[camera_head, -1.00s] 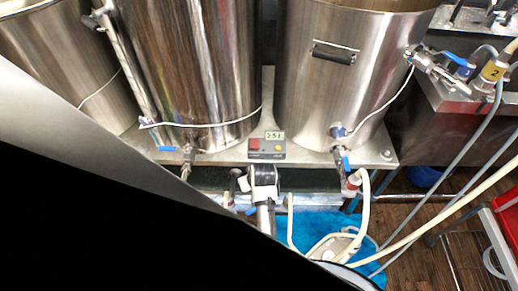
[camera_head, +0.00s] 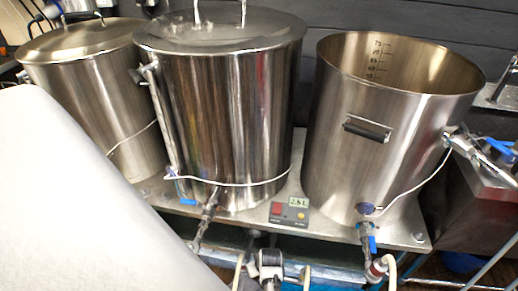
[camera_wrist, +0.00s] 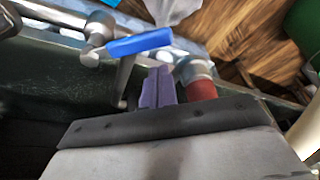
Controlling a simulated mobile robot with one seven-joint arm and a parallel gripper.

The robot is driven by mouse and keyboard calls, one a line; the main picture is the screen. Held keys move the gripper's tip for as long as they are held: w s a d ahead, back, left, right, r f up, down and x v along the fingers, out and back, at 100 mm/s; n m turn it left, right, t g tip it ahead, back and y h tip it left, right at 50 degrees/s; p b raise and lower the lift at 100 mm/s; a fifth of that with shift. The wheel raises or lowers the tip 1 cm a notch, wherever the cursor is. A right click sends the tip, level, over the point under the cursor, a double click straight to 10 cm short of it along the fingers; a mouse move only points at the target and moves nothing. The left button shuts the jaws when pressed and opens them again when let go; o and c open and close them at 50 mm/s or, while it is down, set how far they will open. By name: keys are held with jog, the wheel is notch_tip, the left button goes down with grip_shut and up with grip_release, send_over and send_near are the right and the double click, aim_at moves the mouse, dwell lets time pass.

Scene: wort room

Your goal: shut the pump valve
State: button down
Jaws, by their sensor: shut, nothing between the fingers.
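A valve with a blue lever handle (camera_wrist: 140,44) is at the upper left of the wrist view. The lever lies nearly level in the picture, on a metal body. My gripper (camera_wrist: 158,88) shows there as two purple fingers, closed together and empty. Its fingertips are just below and right of the lever's free end; I cannot tell whether they touch. In the head view the pump (camera_head: 269,264) is at the bottom edge, partly cut off. Its valve lever is not visible there, and neither is my gripper.
A red fitting (camera_wrist: 201,88) sits close right of my fingers. In the head view, steel kettles (camera_head: 220,110) (camera_head: 385,130) stand on a metal stand above the pump. A control box (camera_head: 289,216) is on the stand's front edge. Hoses (camera_head: 390,272) hang at the lower right.

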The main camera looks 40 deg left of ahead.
jog(key=shift+s+d+r, duration=0.1)
jog(key=shift+s+d, duration=0.15)
jog(key=shift+d, duration=0.35)
jog(key=shift+s+d+r, duration=0.1)
jog(key=shift+s+d, duration=0.1)
jog(key=shift+d, duration=0.35)
jog(key=shift+s+d+n+p, duration=0.2)
jog(key=shift+d+n+p, duration=0.15)
jog(key=shift+n+p, duration=0.3)
jog(key=shift+s+d+n+g+p, duration=0.2)
jog(key=shift+d+n+g+p, duration=0.25)
jog(key=shift+n, duration=0.3)
jog(key=d+n, duration=0.1)
jog(key=n, duration=0.1)
jog(key=d+n+g, duration=0.1)
jog(key=n, duration=0.1)
jog(key=d+n+g+p, duration=0.1)
jog(key=n, duration=0.1)
jog(key=shift+d, duration=0.5)
